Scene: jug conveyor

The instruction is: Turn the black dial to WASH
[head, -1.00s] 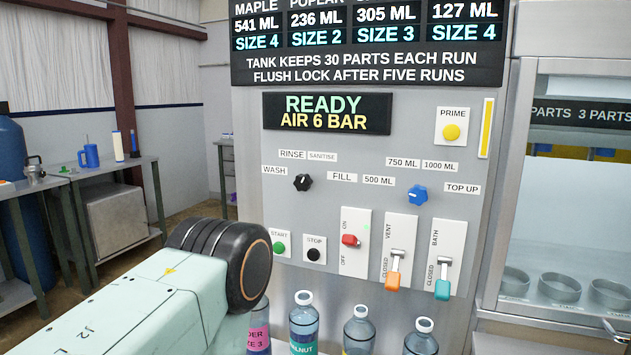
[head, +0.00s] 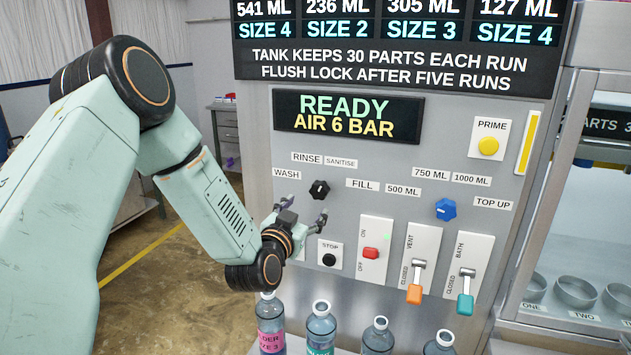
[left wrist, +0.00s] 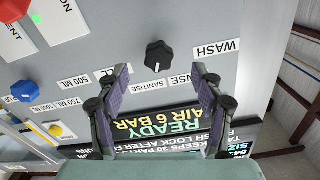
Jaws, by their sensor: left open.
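The black dial (head: 319,190) is on the grey panel, with the labels WASH (head: 287,174), RINSE (head: 307,158), SANITISE (head: 341,163) and FILL (head: 362,184) around it. I cannot tell for sure which label it points at. My left gripper (head: 305,209) is open and empty in front of the panel, just below the dial in the head view. In the left wrist view, which is upside down, the dial (left wrist: 158,55) lies ahead, across the gap between the open fingers (left wrist: 161,72), and looks apart from both. My right gripper is not in view.
Below the dial are the STOP button (head: 329,260), a red switch (head: 370,253), and the VENT (head: 415,292) and BATH (head: 465,303) levers. A blue dial (head: 445,209) is to the right. Several bottles (head: 320,325) stand below the panel. My left forearm hides the START button.

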